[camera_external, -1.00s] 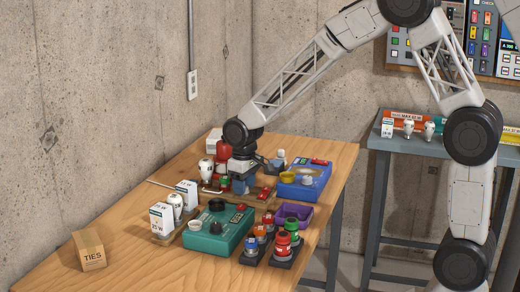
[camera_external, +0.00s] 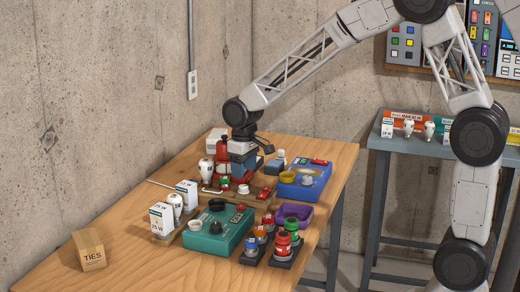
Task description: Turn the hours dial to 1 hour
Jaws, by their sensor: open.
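My gripper (camera_external: 243,176) is open, pointing down just above a wooden board on the table. A small round red-and-white knob (camera_external: 243,189) shows on the board right below the fingers, with a gap that is hard to judge. Dial labels are too small to read, so I cannot tell which one is the hours dial or where it points. A teal box (camera_external: 212,243) in front carries a black knob (camera_external: 217,204), pale knobs and a red display. A blue box (camera_external: 303,190) to the right carries a yellow dial (camera_external: 286,177), a pale knob (camera_external: 308,180) and a red display.
A red bottle-like object (camera_external: 222,150) and white bulbs (camera_external: 206,170) stand close left of my gripper. White bulb cartons (camera_external: 162,219), a purple tray (camera_external: 303,212), colored knobs on black bases (camera_external: 283,243) and a TIES carton (camera_external: 89,249) are around.

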